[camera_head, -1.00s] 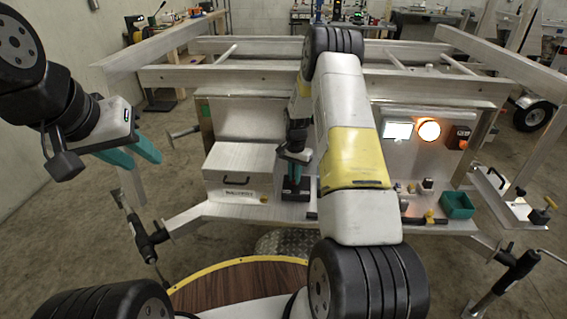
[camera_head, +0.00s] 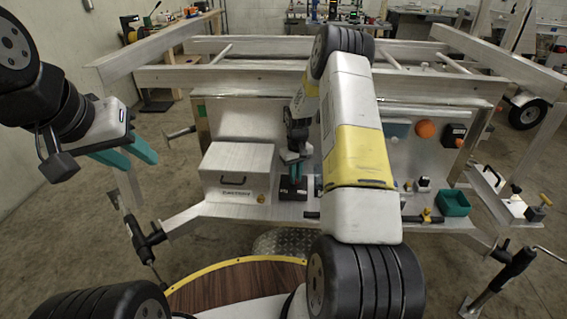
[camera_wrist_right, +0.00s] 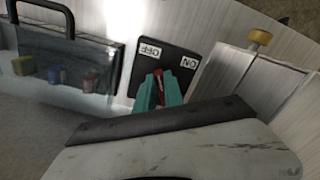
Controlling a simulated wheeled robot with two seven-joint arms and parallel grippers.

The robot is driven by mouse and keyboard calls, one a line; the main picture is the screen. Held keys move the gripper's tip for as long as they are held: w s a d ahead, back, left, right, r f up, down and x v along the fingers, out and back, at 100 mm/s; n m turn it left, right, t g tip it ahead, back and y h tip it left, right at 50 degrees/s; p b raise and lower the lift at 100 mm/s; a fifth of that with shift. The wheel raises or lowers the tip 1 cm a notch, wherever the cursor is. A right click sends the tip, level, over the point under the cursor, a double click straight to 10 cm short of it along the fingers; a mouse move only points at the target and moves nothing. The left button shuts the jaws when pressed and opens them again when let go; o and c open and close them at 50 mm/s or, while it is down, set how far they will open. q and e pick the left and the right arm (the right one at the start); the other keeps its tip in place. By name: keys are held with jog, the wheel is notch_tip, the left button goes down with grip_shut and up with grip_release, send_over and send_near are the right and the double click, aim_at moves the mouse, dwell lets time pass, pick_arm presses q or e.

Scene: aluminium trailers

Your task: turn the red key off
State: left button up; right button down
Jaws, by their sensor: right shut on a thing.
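The black switch plate (camera_wrist_right: 176,62) with white OFF and ON labels shows in the right wrist view, the labels appearing upside down. The red key (camera_wrist_right: 159,80) shows as a small strip between the teal fingers of my right gripper (camera_wrist_right: 161,90), shut on it. The key's visible end points toward the OFF label. In the head view my right gripper (camera_head: 293,160) is low by the black switch base (camera_head: 293,190), beside the silver box; the key is hidden there. My left gripper (camera_head: 140,165) hangs in the air at the left, open and empty.
The silver box (camera_head: 237,172) stands left of the switch. Right of my arm are an unlit orange lamp (camera_head: 426,130), a bluish-grey panel (camera_head: 396,130), a black box (camera_head: 453,135) and a green bin (camera_head: 454,203). Trailer rails (camera_head: 220,77) run behind.

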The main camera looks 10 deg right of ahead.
jog(key=shift+d+n, duration=0.2)
jog(key=shift+n, duration=1.3)
jog(key=c, duration=1.4)
grip_release()
jog(key=shift+c, duration=0.2)
jog(key=shift+r, duration=0.1)
notch_tip(320, 180, up, 8)
jog(key=shift+f, duration=0.15)
